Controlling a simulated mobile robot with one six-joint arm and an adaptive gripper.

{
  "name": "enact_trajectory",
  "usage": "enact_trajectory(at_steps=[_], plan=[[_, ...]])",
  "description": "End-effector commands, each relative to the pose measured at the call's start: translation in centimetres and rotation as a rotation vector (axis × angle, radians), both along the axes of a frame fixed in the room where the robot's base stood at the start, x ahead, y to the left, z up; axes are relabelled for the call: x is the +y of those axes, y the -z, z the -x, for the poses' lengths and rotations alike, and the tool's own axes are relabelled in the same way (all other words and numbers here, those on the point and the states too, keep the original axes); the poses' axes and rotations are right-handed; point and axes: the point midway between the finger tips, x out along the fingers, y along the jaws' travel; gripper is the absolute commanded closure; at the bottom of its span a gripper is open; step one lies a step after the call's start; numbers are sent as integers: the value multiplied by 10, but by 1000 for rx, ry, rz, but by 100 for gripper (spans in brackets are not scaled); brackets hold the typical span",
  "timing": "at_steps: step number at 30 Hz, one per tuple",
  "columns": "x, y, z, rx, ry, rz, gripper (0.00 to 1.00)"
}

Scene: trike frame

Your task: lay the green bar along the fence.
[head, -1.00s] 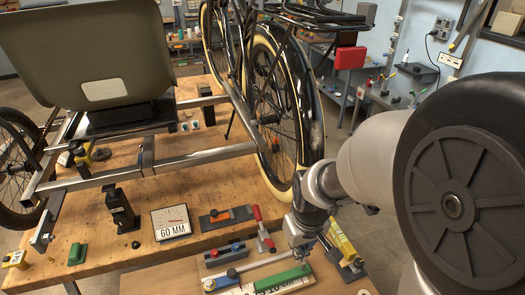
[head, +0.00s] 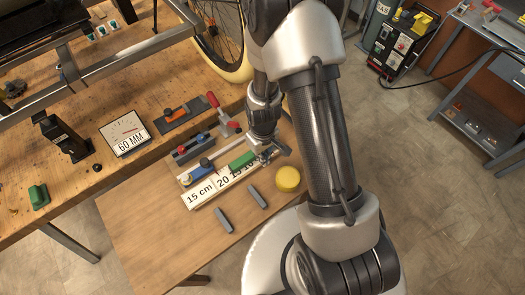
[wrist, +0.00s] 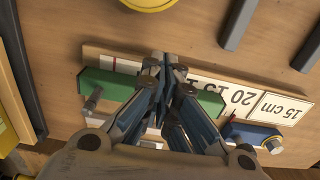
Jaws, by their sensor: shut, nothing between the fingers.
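The green bar (head: 241,160) lies on the white, marked ruler board (head: 201,193) on the small wooden bench. A pale metal rail (head: 223,156), which may be the fence, runs behind the bar. In the wrist view the green bar (wrist: 110,86) stretches to both sides of my gripper (wrist: 166,60), with its middle hidden behind the fingers. My gripper is shut with nothing in it, its fingertips together over the bar and board. I cannot tell whether they touch the bar. In the head view my arm partly hides the board's right end.
A blue block (head: 196,174) stands at the board's left end. A red-handled clamp (head: 223,114) is behind. Two dark grey bars (head: 224,220) (head: 258,197) and a yellow round piece (head: 288,179) lie in front. The bench's left front is clear.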

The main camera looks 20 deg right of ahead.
Motion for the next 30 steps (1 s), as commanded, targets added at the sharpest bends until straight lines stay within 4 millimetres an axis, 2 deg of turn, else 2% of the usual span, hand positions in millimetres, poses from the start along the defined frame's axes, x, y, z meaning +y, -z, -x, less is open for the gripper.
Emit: enact_trajectory(at_steps=[1, 6, 18, 20, 27, 30], plan=[[0, 9, 0, 1, 0, 0, 100], [0, 22, 0, 0, 0, 0, 100], [0, 23, -1, -1, 0, 1, 100], [2, 24, -7, -3, -1, 0, 100], [16, 24, -49, -4, -1, 0, 100], [19, 24, -57, -2, -1, -1, 100]])
